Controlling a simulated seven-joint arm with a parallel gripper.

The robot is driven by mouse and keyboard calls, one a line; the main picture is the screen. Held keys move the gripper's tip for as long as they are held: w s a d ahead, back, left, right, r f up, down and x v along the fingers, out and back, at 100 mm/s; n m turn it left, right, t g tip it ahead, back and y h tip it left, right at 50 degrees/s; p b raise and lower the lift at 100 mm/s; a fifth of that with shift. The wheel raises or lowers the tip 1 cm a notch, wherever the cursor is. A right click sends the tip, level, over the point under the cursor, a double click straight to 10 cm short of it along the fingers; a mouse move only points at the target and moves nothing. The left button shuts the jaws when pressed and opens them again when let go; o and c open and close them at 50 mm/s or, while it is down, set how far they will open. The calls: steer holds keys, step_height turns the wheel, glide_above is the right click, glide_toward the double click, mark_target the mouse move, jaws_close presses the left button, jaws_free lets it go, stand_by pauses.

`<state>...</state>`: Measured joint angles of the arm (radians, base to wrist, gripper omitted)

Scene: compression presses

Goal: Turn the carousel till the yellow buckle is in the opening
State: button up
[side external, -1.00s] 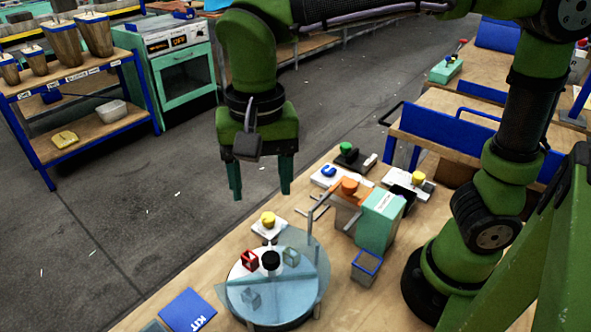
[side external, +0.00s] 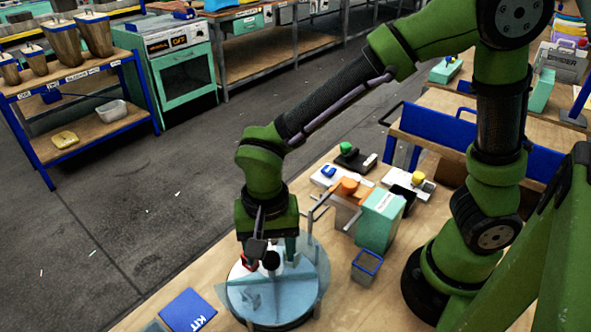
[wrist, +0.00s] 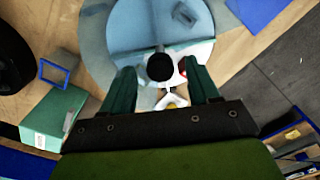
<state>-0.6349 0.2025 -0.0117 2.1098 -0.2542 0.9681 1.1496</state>
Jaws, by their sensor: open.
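The carousel (side external: 303,285) is a round turntable under a translucent blue cover, with a black knob (side external: 271,260) at its centre. My gripper (side external: 269,264) is low over it, open, with one finger on each side of the knob; I cannot tell whether they touch it. In the wrist view the knob (wrist: 160,67) sits between the fingertips. A red buckle (wrist: 183,66) shows in the white opening, partly behind a finger. A bluish-grey piece (wrist: 184,14) lies under the cover. I cannot make out a yellow buckle; the fingers and cover hide parts of the carousel.
A yellow-topped item on a white plate (wrist: 172,103) is beside the carousel. A blue KIT mat (side external: 188,310) lies left of it. A teal box (side external: 380,220) with an orange-topped device (side external: 347,187) and a blue-rimmed bin (side external: 366,266) stand to the right.

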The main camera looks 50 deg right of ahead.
steer(key=shift+f, duration=0.65)
jaws_close()
